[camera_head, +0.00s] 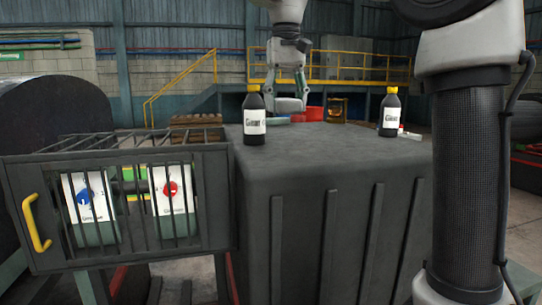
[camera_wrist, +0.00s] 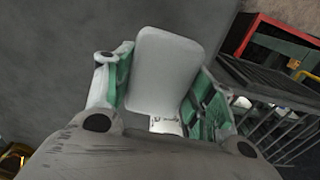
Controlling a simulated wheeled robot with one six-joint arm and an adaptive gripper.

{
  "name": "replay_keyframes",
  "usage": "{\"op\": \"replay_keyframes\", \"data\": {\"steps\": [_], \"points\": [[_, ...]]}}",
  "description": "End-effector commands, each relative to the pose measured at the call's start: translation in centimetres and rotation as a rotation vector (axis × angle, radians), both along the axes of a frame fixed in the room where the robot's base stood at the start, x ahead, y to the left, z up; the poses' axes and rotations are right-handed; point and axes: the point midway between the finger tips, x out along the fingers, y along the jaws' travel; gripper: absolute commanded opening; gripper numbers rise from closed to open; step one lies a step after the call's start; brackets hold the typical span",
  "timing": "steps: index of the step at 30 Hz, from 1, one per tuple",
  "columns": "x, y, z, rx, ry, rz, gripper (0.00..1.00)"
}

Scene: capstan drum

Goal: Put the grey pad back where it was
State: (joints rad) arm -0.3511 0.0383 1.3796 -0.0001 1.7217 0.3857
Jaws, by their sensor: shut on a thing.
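The grey pad (camera_wrist: 165,68) is a pale, rounded rectangular piece between the two green-lined fingers of my gripper (camera_wrist: 160,78) in the wrist view. My gripper is shut on it, and the pad reaches out past the fingertips. In the head view my gripper (camera_head: 289,104) hangs low over the far part of the dark box top (camera_head: 330,145), behind the left bottle. I cannot clearly make out the pad there, nor whether it touches the box top.
A black yellow-capped bottle (camera_head: 254,116) stands left on the box, another (camera_head: 389,112) right, with a small white item (camera_head: 409,134) beside it. A barred cage (camera_head: 120,200) with a yellow handle adjoins the box's left. The front middle of the top is clear.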

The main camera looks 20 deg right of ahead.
Motion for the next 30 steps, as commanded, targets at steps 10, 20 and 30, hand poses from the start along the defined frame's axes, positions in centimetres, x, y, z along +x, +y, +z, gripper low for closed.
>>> {"op": "replay_keyframes", "data": {"steps": [10,20,30], "points": [[-0.1,-0.1,-4.7,-0.002,0.004,0.036,0.32],[-0.1,-0.1,-9.1,-0.002,0.005,0.035,0.32],[0.0,0.0,-10.0,-0.001,0.002,0.035,0.32]]}}
